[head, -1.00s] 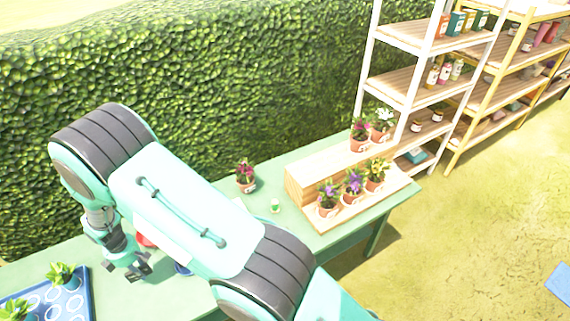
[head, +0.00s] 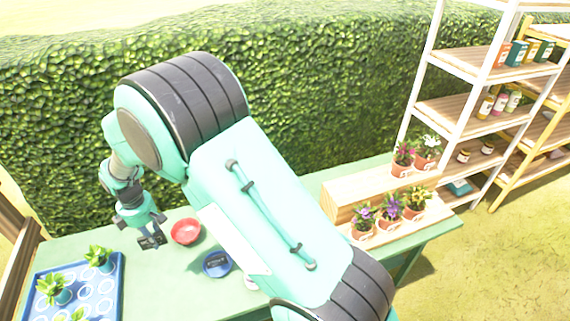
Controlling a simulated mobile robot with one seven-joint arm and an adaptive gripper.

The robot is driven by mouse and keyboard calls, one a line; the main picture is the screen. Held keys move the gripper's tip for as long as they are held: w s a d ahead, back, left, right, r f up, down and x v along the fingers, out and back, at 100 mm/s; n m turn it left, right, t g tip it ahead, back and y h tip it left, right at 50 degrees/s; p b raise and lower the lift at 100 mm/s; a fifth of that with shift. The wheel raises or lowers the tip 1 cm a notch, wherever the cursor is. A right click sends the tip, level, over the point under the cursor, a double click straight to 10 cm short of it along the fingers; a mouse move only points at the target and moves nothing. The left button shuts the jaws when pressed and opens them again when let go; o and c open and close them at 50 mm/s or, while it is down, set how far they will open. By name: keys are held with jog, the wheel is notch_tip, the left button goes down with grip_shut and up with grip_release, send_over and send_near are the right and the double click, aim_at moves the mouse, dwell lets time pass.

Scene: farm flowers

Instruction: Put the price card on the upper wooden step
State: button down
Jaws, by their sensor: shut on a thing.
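My gripper (head: 151,239) hangs from the arm above the left part of the green table, left of the red bowl. It is shut on a small dark piece, which looks like the price card; its face is too small to read. The wooden stand is at the right end of the table. Its upper step (head: 343,192) bears two potted flowers at its right end, and its left part is bare. Its lower step (head: 425,231) bears several potted flowers. My arm covers the table between the gripper and the stand.
A red bowl (head: 187,232) and a blue dish (head: 217,264) with a dark thing in it stand near the gripper. A blue tray (head: 117,289) with several plants is at the lower left. A hedge (head: 330,90) runs behind the table (head: 180,295); shelves (head: 470,105) stand beyond the stand.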

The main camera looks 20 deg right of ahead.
notch_tip(320, 180, up, 4)
jog(key=shift+f, duration=0.1)
jog(key=w+d+m+p, duration=0.1)
jog(key=w+d+m, duration=0.3)
jog(key=d, duration=1.5)
jog(key=w+d+m+p, duration=0.15)
jog(key=d+m, duration=0.35)
jog(key=d, duration=1.3)
jog(key=s+d+m+p, duration=0.1)
jog(key=s+d+m, duration=0.3)
jog(key=d, duration=0.7)
jog(key=s+d+m+p, duration=0.1)
jog(key=s+d+m, duration=0.1)
jog(key=s+d, duration=0.6)
jog(key=s+d+m+p, duration=0.1)
jog(key=s+d+m, duration=0.25)
jog(key=d, duration=0.95)
jog(key=shift+w+f, duration=0.15)
jog(key=shift+f, duration=1.1)
jog(key=shift+w+f, duration=0.1)
jog(key=shift+f, duration=1.15)
jog(key=shift+w, duration=0.1)
